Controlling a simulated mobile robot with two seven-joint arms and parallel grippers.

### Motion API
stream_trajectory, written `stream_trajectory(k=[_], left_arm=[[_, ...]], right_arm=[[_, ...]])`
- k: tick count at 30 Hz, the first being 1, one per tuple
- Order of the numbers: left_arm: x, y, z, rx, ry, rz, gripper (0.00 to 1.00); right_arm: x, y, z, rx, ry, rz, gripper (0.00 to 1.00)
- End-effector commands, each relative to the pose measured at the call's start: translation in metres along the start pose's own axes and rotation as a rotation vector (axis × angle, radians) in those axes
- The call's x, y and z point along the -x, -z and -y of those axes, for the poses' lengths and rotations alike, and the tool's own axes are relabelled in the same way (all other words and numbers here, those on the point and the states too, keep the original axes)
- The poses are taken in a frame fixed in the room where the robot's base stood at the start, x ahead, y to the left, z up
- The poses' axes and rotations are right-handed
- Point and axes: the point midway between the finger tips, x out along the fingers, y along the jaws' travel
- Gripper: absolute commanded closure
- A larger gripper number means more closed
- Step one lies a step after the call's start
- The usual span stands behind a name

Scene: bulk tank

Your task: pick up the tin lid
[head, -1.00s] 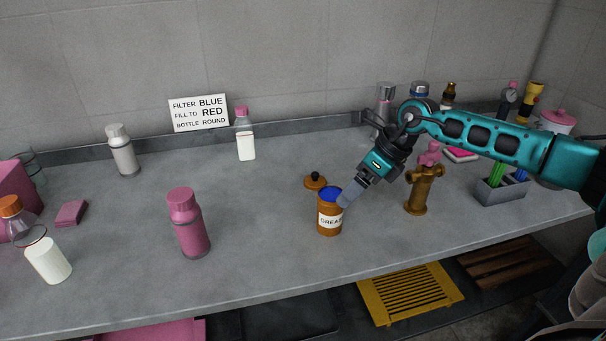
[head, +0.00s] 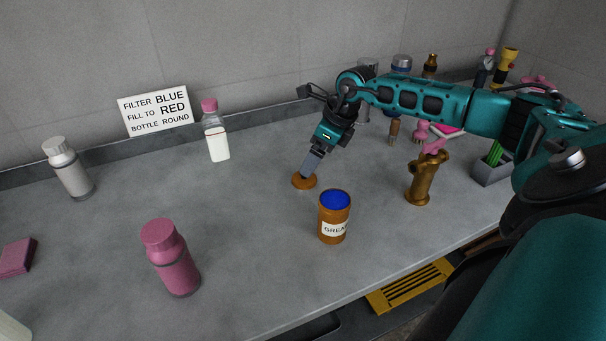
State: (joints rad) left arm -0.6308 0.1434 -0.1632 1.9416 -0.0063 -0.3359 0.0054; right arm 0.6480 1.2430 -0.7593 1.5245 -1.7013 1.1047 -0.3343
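The tin lid (head: 301,182) is a small orange-brown disc lying flat on the grey counter, just behind and left of the open grease tin. My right gripper (head: 306,174) points down at the middle of the lid. Its fingers cover the black knob, and I cannot tell whether they are shut on it. The orange-brown grease tin (head: 332,229) stands upright with blue showing inside. My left gripper is not in view.
A brass tap-like fitting (head: 422,180) stands right of the tin. A pink bottle (head: 172,260) stands at front left. A white bottle with a pink cap (head: 216,140) and a sign (head: 155,112) are behind. The counter left of the lid is clear.

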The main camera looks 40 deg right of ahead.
Motion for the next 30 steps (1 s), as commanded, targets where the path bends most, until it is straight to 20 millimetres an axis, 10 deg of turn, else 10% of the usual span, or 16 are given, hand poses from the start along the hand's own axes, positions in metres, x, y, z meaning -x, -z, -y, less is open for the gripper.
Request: stream_trajectory(k=[18,30], left_arm=[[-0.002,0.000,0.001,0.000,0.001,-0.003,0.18],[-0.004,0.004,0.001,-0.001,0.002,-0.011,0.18]], right_arm=[[-0.069,-0.004,0.004,-0.001,-0.001,0.003,0.04],[-0.071,-0.003,0.004,0.000,0.000,0.002,0.17]])
